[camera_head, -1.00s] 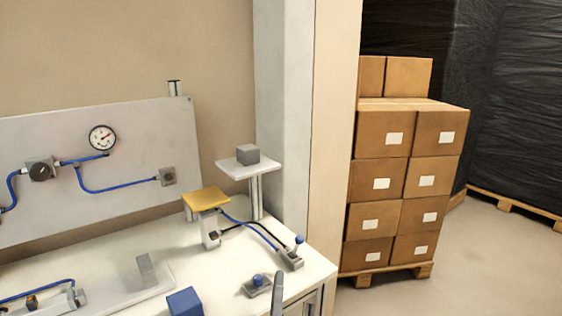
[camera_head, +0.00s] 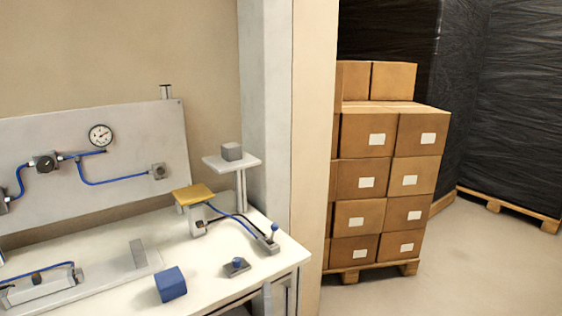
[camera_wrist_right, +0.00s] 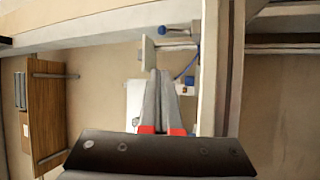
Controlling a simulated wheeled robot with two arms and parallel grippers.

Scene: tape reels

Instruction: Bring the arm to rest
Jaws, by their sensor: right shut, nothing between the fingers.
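The rest of my right arm is below the head view. My left gripper is not in view.

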